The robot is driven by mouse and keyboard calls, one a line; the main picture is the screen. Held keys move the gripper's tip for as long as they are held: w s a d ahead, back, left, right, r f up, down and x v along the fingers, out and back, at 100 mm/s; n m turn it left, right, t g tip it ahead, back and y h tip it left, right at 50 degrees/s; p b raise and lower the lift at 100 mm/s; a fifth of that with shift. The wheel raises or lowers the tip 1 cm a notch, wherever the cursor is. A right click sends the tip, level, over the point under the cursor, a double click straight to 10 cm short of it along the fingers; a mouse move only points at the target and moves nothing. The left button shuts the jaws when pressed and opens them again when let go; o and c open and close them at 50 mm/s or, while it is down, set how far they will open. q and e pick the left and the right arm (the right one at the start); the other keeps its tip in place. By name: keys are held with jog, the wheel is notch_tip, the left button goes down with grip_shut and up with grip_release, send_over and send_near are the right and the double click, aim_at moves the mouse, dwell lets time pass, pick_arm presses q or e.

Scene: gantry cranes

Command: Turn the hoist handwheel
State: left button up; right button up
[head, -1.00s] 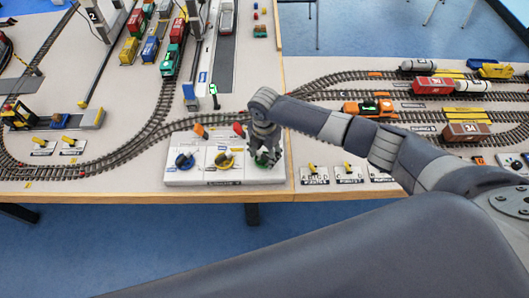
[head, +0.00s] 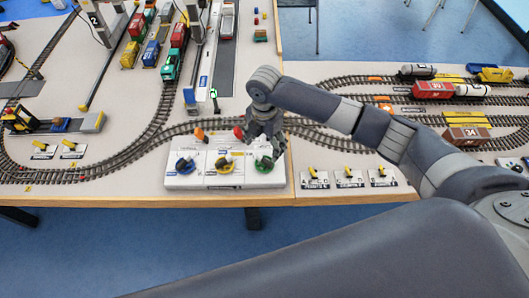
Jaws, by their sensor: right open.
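A white control panel (head: 224,181) near the table's front edge carries three handwheels: blue (head: 185,165), yellow (head: 224,163) and green (head: 264,163). The labels are too small to read, so I cannot tell which is the hoist wheel. My right gripper (head: 268,150) is open and points down, just above and behind the green wheel. Its fingers hide a little of that wheel's far side; I cannot tell whether they touch it. My left gripper is not in view.
Rail tracks curve behind, with a green locomotive (head: 172,66) and wagons. Gantry crane legs (head: 191,98) rise at the back.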

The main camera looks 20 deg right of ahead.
jog(key=shift+r, duration=2.05)
dwell(0.5)
